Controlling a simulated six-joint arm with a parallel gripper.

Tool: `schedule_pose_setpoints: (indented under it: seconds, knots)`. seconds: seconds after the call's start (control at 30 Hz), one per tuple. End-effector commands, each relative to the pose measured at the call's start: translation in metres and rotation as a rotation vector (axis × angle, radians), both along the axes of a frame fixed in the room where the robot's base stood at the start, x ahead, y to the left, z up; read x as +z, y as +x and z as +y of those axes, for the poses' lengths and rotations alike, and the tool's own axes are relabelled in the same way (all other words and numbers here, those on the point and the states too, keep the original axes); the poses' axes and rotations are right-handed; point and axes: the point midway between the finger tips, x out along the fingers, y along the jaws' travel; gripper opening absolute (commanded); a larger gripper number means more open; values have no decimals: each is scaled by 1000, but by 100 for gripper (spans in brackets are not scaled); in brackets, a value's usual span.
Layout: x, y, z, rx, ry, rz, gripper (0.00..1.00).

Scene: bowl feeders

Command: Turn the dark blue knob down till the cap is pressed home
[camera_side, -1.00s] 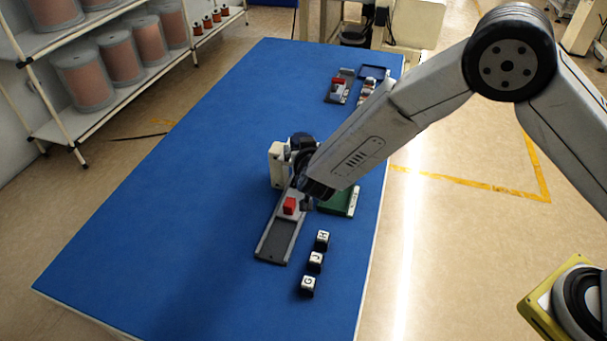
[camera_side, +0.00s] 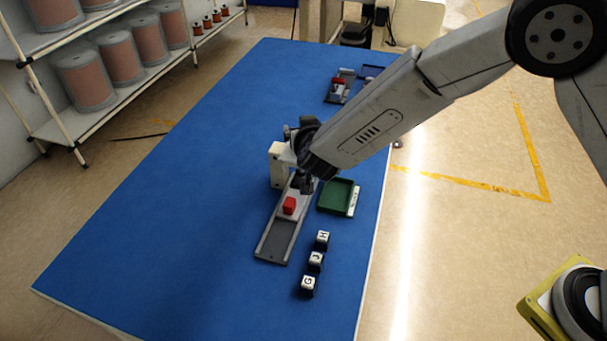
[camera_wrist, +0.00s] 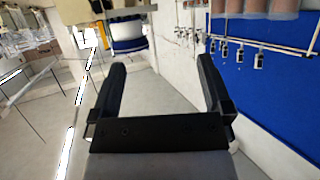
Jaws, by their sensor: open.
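I cannot make out a dark blue knob or a cap for certain in either view. In the side view, a pale upright stand (camera_side: 277,165) is at the far end of a grey channel-like fixture (camera_side: 273,245). A red block (camera_side: 289,205) sits on this fixture. My dark wrist is above and beside the stand and hides part of that end. My gripper (camera_wrist: 160,65) is open in the wrist view, with nothing between its fingers. The room lies beyond them, not the fixture. Its fingertips are hard to pick out in the side view.
A green tray (camera_side: 347,184) lies right of the fixture. Another fixture with a red block (camera_side: 338,82) is at the far end. The blue table (camera_side: 150,240) is clear at left.

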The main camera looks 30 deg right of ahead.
Motion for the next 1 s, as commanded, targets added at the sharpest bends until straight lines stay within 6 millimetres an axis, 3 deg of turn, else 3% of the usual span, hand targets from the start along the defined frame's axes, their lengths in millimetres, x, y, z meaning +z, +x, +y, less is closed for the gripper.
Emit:
schedule_pose_setpoints:
  seconds: [0.53,1.0]
  knots:
    - [1,8,-37,166,-109,-209,100]
    - [-3,-5,-39,436,-66,-358,100]
